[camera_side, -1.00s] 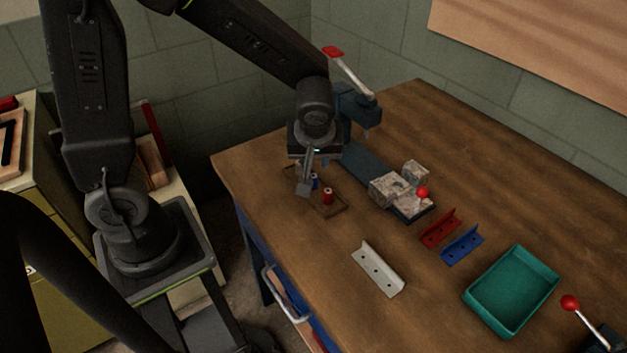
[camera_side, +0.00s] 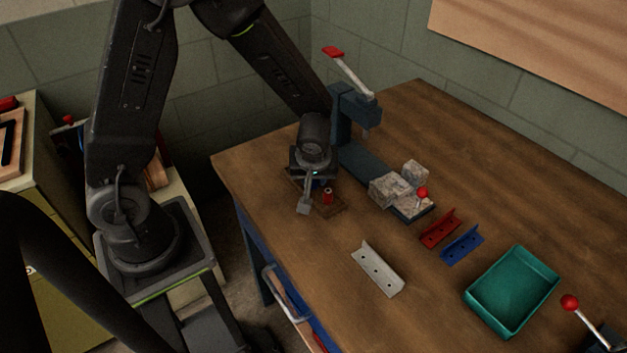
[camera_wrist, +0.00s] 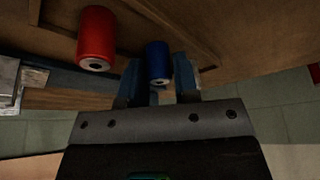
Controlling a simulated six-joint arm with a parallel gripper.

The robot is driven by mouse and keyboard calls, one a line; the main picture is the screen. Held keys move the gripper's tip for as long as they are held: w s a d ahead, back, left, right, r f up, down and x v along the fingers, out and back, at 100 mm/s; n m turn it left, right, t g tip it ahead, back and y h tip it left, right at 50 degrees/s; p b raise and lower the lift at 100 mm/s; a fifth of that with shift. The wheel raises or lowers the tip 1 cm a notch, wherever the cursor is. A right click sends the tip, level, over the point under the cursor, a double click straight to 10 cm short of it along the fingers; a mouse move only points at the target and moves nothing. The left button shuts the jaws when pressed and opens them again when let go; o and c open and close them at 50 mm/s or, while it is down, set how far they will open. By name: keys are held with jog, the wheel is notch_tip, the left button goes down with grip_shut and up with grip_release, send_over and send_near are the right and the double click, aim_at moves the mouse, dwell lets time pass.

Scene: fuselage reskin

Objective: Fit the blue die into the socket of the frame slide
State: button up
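The blue die (camera_wrist: 157,62) is a small cylinder with a hole in its end. In the wrist view it shows between the two fingers of my gripper (camera_wrist: 158,78), with a finger close on each side. The fingers look apart; whether they touch the die is unclear. In the side view my gripper (camera_side: 308,205) points down at the small wooden tray (camera_side: 334,208), and hides most of the blue die. A red die (camera_side: 328,196) stands in the tray beside it. Mottled grey blocks (camera_side: 390,190) with a red knob, seemingly the frame slide, sit on a dark rail. Its socket cannot be made out.
A dark press (camera_side: 345,115) with a red-tipped lever stands behind my gripper. A red bracket (camera_side: 440,230), a blue bracket (camera_side: 463,245), a pale bracket (camera_side: 378,268) and a green bin (camera_side: 512,290) lie to the right. The front table middle is clear.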

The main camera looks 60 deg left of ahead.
grip_shut()
